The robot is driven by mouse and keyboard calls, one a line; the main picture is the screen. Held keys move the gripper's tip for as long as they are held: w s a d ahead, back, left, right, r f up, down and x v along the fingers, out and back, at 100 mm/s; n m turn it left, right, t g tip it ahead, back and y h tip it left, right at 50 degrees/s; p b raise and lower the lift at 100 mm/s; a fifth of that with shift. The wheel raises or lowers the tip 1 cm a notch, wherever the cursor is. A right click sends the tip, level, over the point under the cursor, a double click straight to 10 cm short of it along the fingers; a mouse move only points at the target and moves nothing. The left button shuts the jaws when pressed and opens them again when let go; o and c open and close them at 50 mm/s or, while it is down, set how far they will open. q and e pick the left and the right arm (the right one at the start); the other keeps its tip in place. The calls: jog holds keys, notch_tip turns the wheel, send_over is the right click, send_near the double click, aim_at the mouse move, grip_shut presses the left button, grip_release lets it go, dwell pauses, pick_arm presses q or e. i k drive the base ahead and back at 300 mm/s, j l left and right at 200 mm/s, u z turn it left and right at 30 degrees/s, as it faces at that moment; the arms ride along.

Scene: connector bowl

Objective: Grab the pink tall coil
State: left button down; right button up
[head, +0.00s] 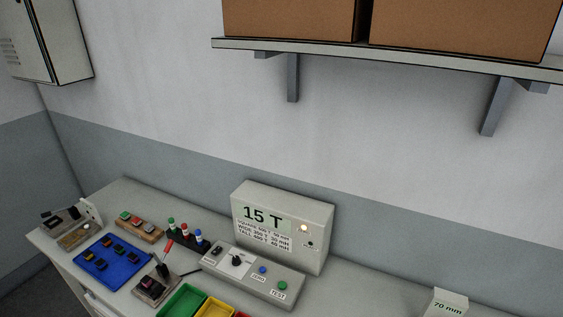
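I cannot clearly pick out a pink tall coil. A small dark block with a pinkish tint (152,284) sits in a fixture (143,296) at the front of the bench; it is too small to tell whether it is a coil. Several small dark pieces with coloured parts lie on a blue tray (124,274) to its left, their shapes unclear. Neither of my grippers is in view.
The bench (122,193) runs along the wall. A grey "15 T" box (285,245) stands behind a control panel (262,262). Green (181,301) and yellow (213,309) bins are cut off below. A "70 mm" block (447,303) stands right. Boxes (290,18) sit on a shelf (400,55).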

aim_at(147, 283)
jog(key=j+u, duration=0.1)
jog(key=u, duration=0.3)
jog(key=j+u, duration=0.15)
jog(key=u, duration=0.3)
jog(key=i+j+u, duration=0.1)
jog(key=u, duration=0.3)
jog(key=z, duration=0.65)
jog(key=j+z, duration=0.25)
jog(key=z, duration=0.15)
jog(key=i+j+z, duration=0.1)
jog(key=j+z, duration=0.15)
jog(key=z, duration=0.15)
jog(key=j+z, duration=0.25)
jog(key=z, duration=0.15)
jog(key=j+z, duration=0.25)
jog(key=z, duration=0.2)
jog(key=k+j+z, duration=0.15)
jog(key=z, duration=0.25)
